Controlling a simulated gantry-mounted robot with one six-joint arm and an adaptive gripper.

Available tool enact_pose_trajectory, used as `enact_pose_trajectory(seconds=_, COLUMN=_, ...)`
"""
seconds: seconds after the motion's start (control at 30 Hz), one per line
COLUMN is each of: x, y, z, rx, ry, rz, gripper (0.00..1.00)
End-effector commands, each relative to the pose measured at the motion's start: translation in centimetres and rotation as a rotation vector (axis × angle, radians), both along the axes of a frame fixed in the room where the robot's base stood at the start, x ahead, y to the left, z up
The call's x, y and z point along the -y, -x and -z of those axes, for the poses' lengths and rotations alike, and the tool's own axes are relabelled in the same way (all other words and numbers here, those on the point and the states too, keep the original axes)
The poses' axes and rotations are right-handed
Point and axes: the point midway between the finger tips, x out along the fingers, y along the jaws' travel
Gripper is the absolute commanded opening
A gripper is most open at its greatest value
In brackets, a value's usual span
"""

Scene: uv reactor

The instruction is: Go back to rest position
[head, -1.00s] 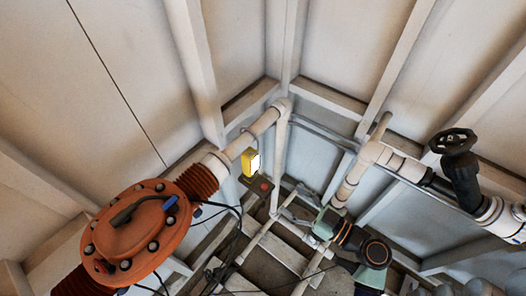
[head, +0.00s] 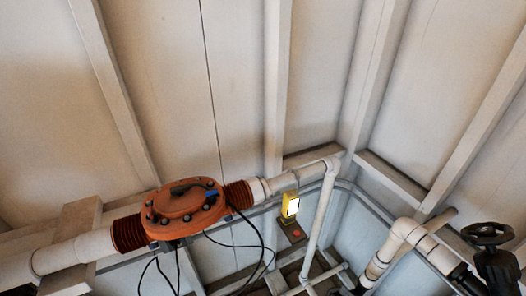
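My gripper is not in view in the head view. No part of my arm can be made out for certain. The orange reactor housing (head: 188,208) sits in the white pipe line at the lower left, with dark bolts around its lid and a blue piece on top. A yellow lamp box (head: 290,205) with a bright face stands to its right, in front of the wall.
White pipes (head: 320,220) run along the wall and bend down at the corner. A black handwheel valve (head: 488,236) is at the lower right. Loose black cables (head: 262,243) hang below the reactor. The upper walls are bare panels and beams.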

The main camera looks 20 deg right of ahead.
Motion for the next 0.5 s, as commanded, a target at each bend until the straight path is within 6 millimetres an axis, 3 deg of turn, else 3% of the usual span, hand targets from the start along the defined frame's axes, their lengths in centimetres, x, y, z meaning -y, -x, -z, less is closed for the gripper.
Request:
enact_pose_trajectory(seconds=0.2, x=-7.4, y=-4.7, z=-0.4, rx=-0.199, ry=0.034, rz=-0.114, gripper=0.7)
enact_pose_trajectory(seconds=0.37, x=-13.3, y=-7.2, z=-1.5, rx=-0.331, ry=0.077, rz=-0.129, gripper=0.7)
enact_pose_trajectory(seconds=0.5, x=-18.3, y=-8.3, z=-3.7, rx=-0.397, ry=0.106, rz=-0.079, gripper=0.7)
